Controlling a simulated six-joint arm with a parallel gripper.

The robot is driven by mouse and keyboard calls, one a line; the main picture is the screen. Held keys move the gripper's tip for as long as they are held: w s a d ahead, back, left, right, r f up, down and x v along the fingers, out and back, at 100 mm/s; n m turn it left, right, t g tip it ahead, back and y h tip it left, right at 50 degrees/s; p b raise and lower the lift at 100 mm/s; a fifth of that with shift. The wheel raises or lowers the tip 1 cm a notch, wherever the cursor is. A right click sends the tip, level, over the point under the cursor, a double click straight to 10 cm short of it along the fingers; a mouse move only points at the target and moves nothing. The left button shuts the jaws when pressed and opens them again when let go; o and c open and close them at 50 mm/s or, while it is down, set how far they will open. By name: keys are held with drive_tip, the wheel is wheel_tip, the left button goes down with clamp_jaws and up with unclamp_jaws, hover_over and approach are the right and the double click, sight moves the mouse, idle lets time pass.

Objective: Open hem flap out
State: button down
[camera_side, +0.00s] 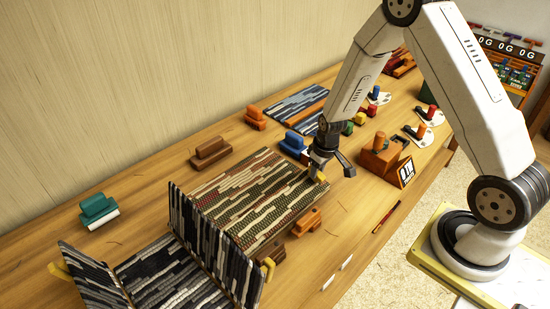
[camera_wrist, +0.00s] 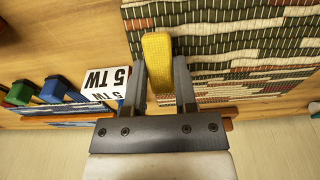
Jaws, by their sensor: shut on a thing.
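A woven panel (camera_side: 250,200) in green, red and cream stripes lies on the table; its ribbed weave fills the upper right of the wrist view (camera_wrist: 225,50). A yellow tab (camera_wrist: 157,60) sits at the panel's edge. My gripper (camera_wrist: 158,75) has its two fingers on either side of this tab and is shut on it. In the side view my gripper (camera_side: 320,170) is at the panel's right corner, partly hiding the tab. A black and grey striped flap (camera_side: 215,250) stands up along the panel's left edge, with another yellow tab (camera_side: 268,268) at its near end.
A dark striped panel (camera_side: 165,280) lies further left, with a raised end flap (camera_side: 92,275). Orange (camera_side: 308,220), brown (camera_side: 210,152), teal (camera_side: 98,208) and blue (camera_side: 293,142) blocks stand around the panels. A white label cube (camera_wrist: 107,82) is close to my gripper's left finger.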

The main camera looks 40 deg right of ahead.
drive_tip(key=shift+c, duration=2)
unclamp_jaws()
drive_tip(key=shift+r, duration=0.2)
drive_tip(key=shift+s+r, duration=0.2)
drive_tip(key=shift+r, duration=1.05)
drive_tip(key=shift+s+r, duration=0.15)
drive_tip(key=shift+r, duration=1.05)
drive_tip(key=shift+s+r, duration=0.2)
drive_tip(key=shift+r, duration=1.05)
drive_tip(key=shift+w, duration=0.15)
drive_tip(key=c, duration=0.7)
drive_tip(key=shift+w+a+f, duration=0.1)
drive_tip(key=shift+w, duration=0.1)
clamp_jaws()
drive_tip(key=w+a+f+g, duration=0.2)
drive_tip(key=w+a+g, duration=0.5)
drive_tip(key=w, duration=0.4)
drive_tip(key=shift+w+f, duration=0.25)
drive_tip(key=shift+f, duration=0.05)
